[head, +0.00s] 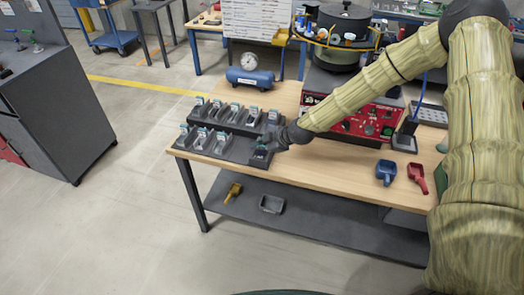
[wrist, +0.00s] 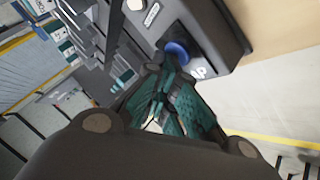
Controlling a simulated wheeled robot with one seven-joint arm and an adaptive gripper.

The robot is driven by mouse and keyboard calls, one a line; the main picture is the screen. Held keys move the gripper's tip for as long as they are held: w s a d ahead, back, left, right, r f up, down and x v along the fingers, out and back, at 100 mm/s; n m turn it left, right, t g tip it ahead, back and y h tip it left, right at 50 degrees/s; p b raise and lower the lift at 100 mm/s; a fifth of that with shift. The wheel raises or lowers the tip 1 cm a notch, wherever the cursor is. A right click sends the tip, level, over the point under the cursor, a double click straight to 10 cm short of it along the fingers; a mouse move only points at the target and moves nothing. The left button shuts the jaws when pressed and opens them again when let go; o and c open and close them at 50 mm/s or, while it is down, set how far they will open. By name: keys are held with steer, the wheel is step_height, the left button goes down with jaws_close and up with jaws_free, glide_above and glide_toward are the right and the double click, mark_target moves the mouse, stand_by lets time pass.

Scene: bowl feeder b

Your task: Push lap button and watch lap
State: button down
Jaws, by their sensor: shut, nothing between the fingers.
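A round blue button (wrist: 176,52) sits on a dark grey housing (wrist: 228,35) in the wrist view, beside a white mark that may be its label. My gripper (wrist: 166,78), with teal fingers, is shut and empty, its tips close to the button. I cannot tell whether they touch it. In the head view my gripper (head: 262,152) is at the front right end of a dark rack (head: 232,151) on the wooden table. The button is hidden there. I cannot make out any lap display.
The rack carries several grey units with pale tops (head: 222,142). A blue tank with a gauge (head: 250,78) stands behind it. A blue scoop (head: 386,172) and a red scoop (head: 417,178) lie at the right. The table front middle is clear.

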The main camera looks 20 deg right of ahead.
mark_target(260, 152)
stand_by(0.3)
steer(key=shift+r+p, duration=0.4)
steer(key=shift+r, duration=0.45)
step_height(260, 152, up, 5)
steer(key=shift+p, duration=1.2)
